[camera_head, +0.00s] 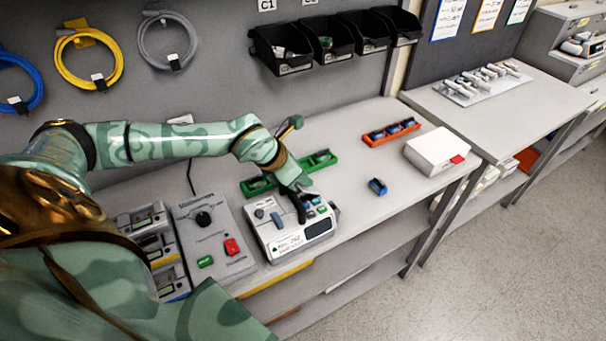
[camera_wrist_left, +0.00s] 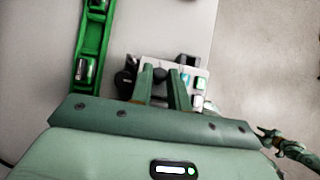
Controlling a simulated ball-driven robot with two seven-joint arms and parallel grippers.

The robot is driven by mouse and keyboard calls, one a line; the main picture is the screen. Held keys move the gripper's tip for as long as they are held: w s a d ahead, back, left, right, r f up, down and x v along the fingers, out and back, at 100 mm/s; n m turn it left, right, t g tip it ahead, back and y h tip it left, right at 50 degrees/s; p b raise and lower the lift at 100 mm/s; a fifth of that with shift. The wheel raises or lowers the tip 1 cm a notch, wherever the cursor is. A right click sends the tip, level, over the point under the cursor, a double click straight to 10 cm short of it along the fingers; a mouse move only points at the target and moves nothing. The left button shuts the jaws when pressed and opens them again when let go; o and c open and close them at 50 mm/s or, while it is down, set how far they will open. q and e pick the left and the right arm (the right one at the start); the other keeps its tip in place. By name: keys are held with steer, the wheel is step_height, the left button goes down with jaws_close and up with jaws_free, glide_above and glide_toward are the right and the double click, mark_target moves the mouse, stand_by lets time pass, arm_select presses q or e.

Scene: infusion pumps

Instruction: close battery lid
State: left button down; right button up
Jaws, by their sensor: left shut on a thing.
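The infusion pump (camera_head: 305,236), a pale box with a dark screen, lies on the bench with coloured buttons on top. My left gripper (camera_head: 301,208) reaches down over its top and is shut on a dark part of the pump. In the left wrist view the left gripper (camera_wrist_left: 180,88) has its fingers close together over the pump (camera_wrist_left: 150,68), beside a black knob. The fingers hide much of the held part, so I cannot tell whether it is the battery lid or how far it is closed. My right arm appears small at the right of that view; its jaws are unclear.
A green battery tray (camera_head: 252,187) lies behind the pump. A blue battery (camera_head: 377,187) sits on the bench to the right, before an orange tray (camera_head: 378,138) and a white box (camera_head: 433,153). A grey device (camera_head: 204,227) stands close left. Bench is clear between pump and battery.

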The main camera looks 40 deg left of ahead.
arm_select(q)
steer(key=c, duration=1.3)
jaws_free()
steer(key=shift+c, duration=0.2)
steer(key=v, duration=1.6)
steer(key=shift+p, duration=0.4)
steer(key=shift+a+r, duration=0.1)
steer(key=shift+r, duration=0.05)
